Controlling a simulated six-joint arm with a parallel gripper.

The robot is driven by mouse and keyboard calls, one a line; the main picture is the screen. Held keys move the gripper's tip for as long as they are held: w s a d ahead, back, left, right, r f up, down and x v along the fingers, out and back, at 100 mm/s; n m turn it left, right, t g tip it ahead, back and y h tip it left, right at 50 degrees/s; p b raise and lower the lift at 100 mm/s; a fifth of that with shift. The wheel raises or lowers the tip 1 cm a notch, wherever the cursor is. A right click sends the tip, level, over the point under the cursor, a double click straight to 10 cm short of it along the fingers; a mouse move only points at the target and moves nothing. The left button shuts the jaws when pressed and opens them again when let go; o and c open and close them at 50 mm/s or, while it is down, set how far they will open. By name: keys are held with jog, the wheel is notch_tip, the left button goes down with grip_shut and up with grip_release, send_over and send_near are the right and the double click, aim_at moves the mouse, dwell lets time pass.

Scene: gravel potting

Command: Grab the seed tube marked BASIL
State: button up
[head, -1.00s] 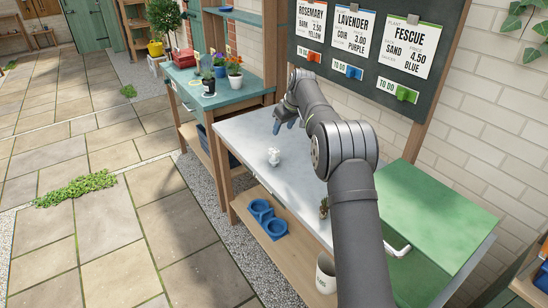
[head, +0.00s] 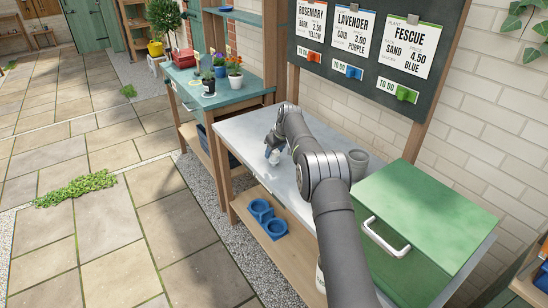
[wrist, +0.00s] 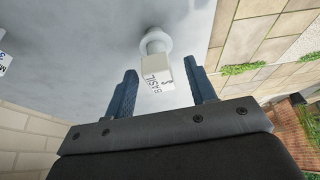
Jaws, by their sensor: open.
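The seed tube marked BASIL (wrist: 157,76) is white with dark lettering. In the wrist view it lies between the two blue fingers of my gripper (wrist: 163,92), with a gap to each finger. In the head view my gripper (head: 272,155) is low over the grey bench top, and a small white part of the tube (head: 275,158) shows by the fingers. My gripper is open. I cannot tell exactly how far the fingers reach down along the tube.
The grey bench top (head: 240,128) is mostly clear around my gripper. A grey pot (head: 358,160) stands behind my arm. A green box with a white handle (head: 430,215) fills the right end. Another labelled white item (wrist: 3,62) shows at the wrist view's left edge.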

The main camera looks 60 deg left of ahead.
jog(key=shift+a+f, duration=0.3)
jog(key=shift+f, duration=0.35)
jog(key=c, duration=1.1)
jog(key=shift+o, duration=0.2)
jog(key=shift+r, duration=0.1)
